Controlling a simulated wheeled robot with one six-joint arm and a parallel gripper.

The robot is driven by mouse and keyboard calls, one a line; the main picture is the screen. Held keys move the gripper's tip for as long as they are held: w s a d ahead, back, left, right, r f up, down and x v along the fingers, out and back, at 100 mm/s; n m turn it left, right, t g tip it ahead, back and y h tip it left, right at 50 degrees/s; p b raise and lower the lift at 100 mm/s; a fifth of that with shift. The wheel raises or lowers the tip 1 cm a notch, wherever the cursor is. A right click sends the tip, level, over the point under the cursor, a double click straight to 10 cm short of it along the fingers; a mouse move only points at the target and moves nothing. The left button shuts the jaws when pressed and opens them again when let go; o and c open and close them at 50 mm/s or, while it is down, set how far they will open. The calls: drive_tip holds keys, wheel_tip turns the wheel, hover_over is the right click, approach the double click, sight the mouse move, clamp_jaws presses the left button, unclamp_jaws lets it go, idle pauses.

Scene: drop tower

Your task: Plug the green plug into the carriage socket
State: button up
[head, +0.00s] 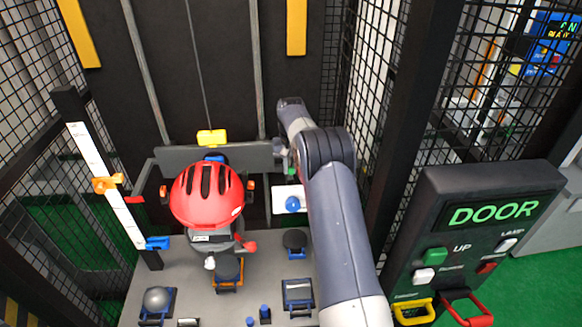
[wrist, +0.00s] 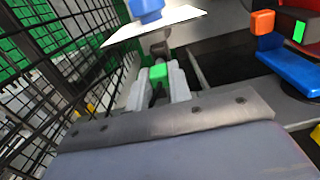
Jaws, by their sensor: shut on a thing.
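In the wrist view the green plug (wrist: 158,72) sits between the two pale fingers of my gripper (wrist: 158,84), which is shut on it. A dark lead shows between the fingers behind the plug. Just beyond the plug is a small grey-brown block (wrist: 160,48), under a white plate (wrist: 155,26). I cannot tell whether this block is the carriage socket, or whether the plug touches it. In the head view my gripper is mostly hidden behind my arm, near the right end of the carriage's grey crossbeam (head: 250,156).
A dummy in a red helmet (head: 207,195) stands left of my arm. A blue knob (head: 292,204) sits on the white plate. Black mesh (head: 360,60) rises close on the right. A DOOR control panel (head: 490,220) stands at right. Several small items lie on the grey table (head: 200,290).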

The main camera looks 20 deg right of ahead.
sight(291, 173)
drive_tip(key=shift+f, duration=0.45)
drive_tip(key=shift+f+b, duration=0.75)
drive_tip(key=shift+f, duration=0.5)
drive_tip(key=shift+f, duration=0.2)
drive_tip(key=o, duration=0.8)
drive_tip(key=shift+o, duration=0.2)
wheel_tip(291, 173, up, 11)
drive_tip(key=shift+f+b, duration=0.1)
drive_tip(key=shift+b, duration=0.8)
drive_tip(key=shift+f, duration=0.1)
